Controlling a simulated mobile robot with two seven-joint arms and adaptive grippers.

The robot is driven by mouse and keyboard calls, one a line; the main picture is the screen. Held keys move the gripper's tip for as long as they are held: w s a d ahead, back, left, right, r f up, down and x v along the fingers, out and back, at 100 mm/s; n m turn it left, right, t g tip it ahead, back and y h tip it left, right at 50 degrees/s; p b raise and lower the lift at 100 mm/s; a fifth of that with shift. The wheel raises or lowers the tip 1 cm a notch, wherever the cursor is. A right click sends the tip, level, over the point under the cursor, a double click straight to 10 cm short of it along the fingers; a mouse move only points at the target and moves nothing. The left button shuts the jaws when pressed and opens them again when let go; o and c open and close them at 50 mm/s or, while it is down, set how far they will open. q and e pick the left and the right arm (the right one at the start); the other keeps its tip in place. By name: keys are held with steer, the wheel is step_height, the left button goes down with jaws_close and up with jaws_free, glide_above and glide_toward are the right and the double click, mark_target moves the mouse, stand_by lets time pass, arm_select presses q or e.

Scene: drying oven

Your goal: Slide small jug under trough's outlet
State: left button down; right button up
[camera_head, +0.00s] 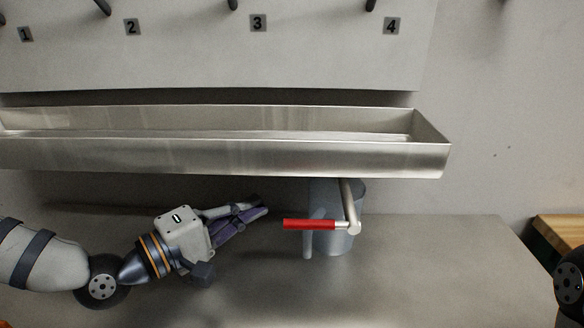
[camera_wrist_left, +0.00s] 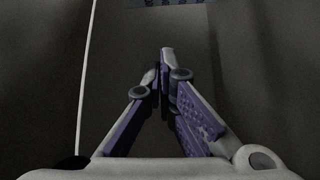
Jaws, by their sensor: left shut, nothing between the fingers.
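The small jug (camera_head: 322,240) is a translucent blue-grey vessel standing upright on the metal counter, with its handle on its left side. The long steel trough (camera_head: 230,155) runs above the counter. Its outlet pipe (camera_head: 348,200) comes down from the trough's right part, in front of the jug, with a red lever (camera_head: 308,224) pointing left. I cannot tell whether the pipe's end is over the jug's mouth. My left gripper (camera_head: 262,207) is shut and empty, to the left of the jug and apart from it. In the left wrist view its fingers (camera_wrist_left: 166,60) meet at the tips.
The steel counter (camera_head: 430,270) is clear to the right of the jug. A grey panel with numbered labels (camera_head: 258,23) and dark pegs is above the trough. A wooden block or table (camera_head: 562,232) stands at the right edge. Part of my right arm (camera_head: 570,285) shows at lower right.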

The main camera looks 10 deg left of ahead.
arm_select(q)
steer(key=d, duration=0.3)
steer(key=shift+d+f+g, duration=0.1)
steer(key=shift+g, duration=0.3)
steer(key=shift+b+x, duration=0.35)
steer(key=shift+x, duration=0.65)
steer(key=x, duration=0.5)
steer(key=shift+w+d+r, duration=0.2)
steer(key=shift+w+d, duration=0.1)
steer(key=shift+w, duration=0.25)
arm_select(e)
steer(key=shift+s+d+f, duration=0.1)
steer(key=shift+s+d, duration=0.05)
steer(key=shift+d, duration=0.35)
steer(key=shift+s+d+f, duration=0.1)
steer(key=shift+s+d, duration=0.05)
steer(key=shift+d, duration=0.35)
